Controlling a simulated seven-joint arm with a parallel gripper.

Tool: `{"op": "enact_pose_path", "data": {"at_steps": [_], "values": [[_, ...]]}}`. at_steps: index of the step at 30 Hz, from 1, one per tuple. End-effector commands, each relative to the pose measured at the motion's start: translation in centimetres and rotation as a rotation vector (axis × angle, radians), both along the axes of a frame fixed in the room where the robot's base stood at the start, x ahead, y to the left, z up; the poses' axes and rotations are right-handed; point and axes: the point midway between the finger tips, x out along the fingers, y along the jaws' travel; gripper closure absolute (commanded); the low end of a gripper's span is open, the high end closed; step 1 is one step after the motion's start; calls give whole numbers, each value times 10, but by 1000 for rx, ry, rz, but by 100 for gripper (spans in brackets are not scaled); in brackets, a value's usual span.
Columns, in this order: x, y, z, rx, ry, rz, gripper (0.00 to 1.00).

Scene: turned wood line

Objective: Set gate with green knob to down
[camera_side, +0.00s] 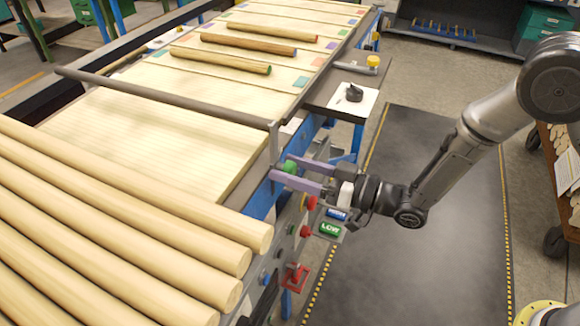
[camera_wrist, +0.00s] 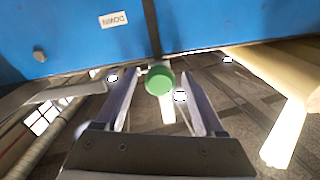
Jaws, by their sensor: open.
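The green knob (camera_side: 289,167) sits at the near side of the wood line, close below the end of a long dark bar (camera_side: 165,97) that spans the bed. How high the bar stands is hard to tell. My gripper (camera_side: 281,167) is open, with its two purple fingers around the knob's place, one on each side. In the wrist view the green knob (camera_wrist: 160,80) shows between the fingertips of my gripper (camera_wrist: 159,76), with a gap on both sides. A white DOWN label (camera_wrist: 113,19) is on the blue frame there.
Several round poles (camera_side: 130,200) lie at the lower left. Below my gripper are a green LOW sign (camera_side: 330,230), red buttons and a red switch (camera_side: 294,278). A yellow knob (camera_side: 374,61) is farther back. The dark floor mat (camera_side: 430,255) is clear.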

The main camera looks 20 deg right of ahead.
Motion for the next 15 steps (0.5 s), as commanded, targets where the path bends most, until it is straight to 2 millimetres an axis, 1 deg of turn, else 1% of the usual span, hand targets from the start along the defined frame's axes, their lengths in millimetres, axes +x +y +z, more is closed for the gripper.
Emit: {"op": "enact_pose_path", "data": {"at_steps": [3,11,15], "values": [[3,3,0,1,-1,0,29],[4,4,0,0,0,-1,29],[4,3,0,1,-1,0,54]]}}
